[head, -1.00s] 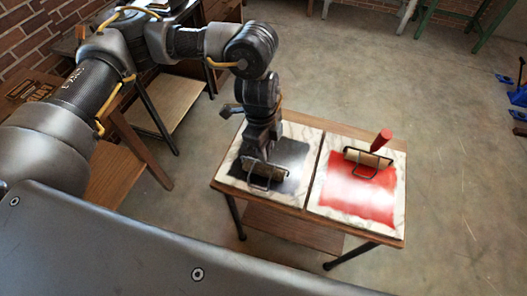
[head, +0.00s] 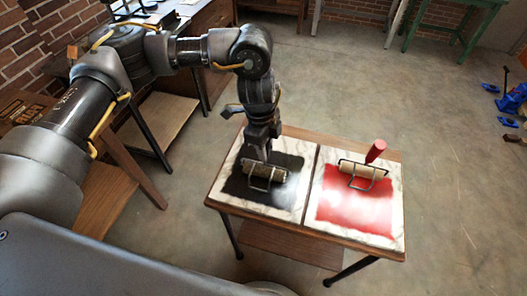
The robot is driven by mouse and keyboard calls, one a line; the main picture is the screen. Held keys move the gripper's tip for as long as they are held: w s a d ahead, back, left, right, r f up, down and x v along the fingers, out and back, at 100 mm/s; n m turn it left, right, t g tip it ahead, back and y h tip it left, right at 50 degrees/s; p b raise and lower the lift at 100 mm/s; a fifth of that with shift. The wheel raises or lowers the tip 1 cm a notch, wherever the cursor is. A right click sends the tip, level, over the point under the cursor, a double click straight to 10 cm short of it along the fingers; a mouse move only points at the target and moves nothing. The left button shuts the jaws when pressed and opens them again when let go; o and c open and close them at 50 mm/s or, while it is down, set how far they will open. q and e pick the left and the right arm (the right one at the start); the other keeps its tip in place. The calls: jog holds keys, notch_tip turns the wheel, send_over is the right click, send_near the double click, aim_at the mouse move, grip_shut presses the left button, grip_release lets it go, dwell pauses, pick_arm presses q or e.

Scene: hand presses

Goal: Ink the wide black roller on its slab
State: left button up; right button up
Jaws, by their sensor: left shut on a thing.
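The wide roller (head: 266,172) lies across the black ink patch on the left marble slab (head: 233,205). Its wire frame shows in front and its surface looks pale with dark parts. My left gripper (head: 260,150) comes down from above and is shut on the roller's handle, which the gripper hides. Whether the roller touches the ink cannot be told for certain. My right gripper does not show.
A second roller (head: 362,171) with a red handle stands on the red ink of the right slab (head: 394,218). Both slabs sit on a small wooden table (head: 345,143). A wooden stool or bench stands left.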

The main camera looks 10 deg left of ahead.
pick_arm(q)
jog(key=shift+w+d+b, duration=0.2)
jog(key=shift+w+b, duration=0.15)
jog(key=shift+w, duration=1.7)
jog(key=shift+p, duration=1)
jog(key=shift+s+r, duration=0.1)
jog(key=shift+s, duration=0.15)
